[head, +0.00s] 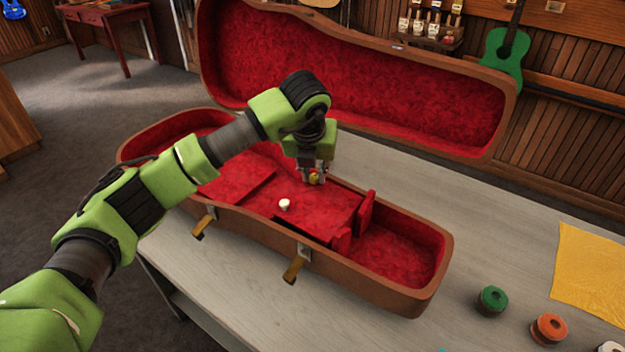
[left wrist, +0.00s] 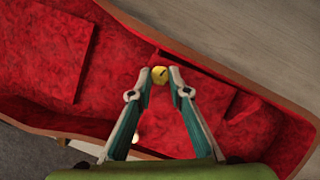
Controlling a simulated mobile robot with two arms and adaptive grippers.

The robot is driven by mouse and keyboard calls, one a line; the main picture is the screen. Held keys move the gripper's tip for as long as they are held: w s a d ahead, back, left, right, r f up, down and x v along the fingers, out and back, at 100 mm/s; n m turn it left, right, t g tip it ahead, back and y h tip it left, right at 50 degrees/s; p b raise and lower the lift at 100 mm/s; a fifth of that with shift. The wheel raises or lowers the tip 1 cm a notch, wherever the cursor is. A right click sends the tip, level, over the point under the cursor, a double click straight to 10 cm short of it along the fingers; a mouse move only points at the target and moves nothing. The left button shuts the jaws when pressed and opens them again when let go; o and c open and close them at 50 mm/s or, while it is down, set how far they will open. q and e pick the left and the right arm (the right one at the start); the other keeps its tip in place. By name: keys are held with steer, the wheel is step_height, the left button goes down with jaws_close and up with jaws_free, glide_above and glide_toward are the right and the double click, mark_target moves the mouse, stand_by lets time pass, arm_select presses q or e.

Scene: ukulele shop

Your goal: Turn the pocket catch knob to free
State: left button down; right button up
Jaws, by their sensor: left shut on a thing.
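The pocket catch knob (left wrist: 159,75) is a small yellow knob with a dark mark line on its top. It sits on the red pocket lid (head: 325,210) inside the open instrument case (head: 385,295), near the case's far side. My left gripper (left wrist: 159,80) is shut on the knob, with one fingertip on each side of it. In the head view my left gripper (head: 314,176) points down at the knob, which shows partly between the fingers. A small white knob (head: 284,204) stands on the same lid, nearer the front. My right gripper is not in view.
The case's raised lid (head: 350,75) stands open behind my left arm. Two brass latches (head: 296,264) hang on the case's front. Green (head: 492,300) and orange (head: 549,329) round things and a yellow cloth (head: 592,268) lie on the table at right.

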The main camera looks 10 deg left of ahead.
arm_select(q)
steer(key=shift+d+n+y+b, duration=0.2)
steer(key=shift+n+y+b, duration=0.5)
steer(key=shift+n+b, duration=0.8)
steer(key=shift+n+g+p, duration=0.3)
steer(key=shift+n+p, duration=0.05)
steer(key=shift+n, duration=0.15)
steer(key=c, duration=1.9)
jaws_free()
steer(key=shift+r, duration=0.1)
steer(key=v, duration=1.1)
steer(key=shift+s+d+r, duration=0.1)
steer(key=shift+s+r, duration=0.1)
steer(key=shift+r, duration=0.15)
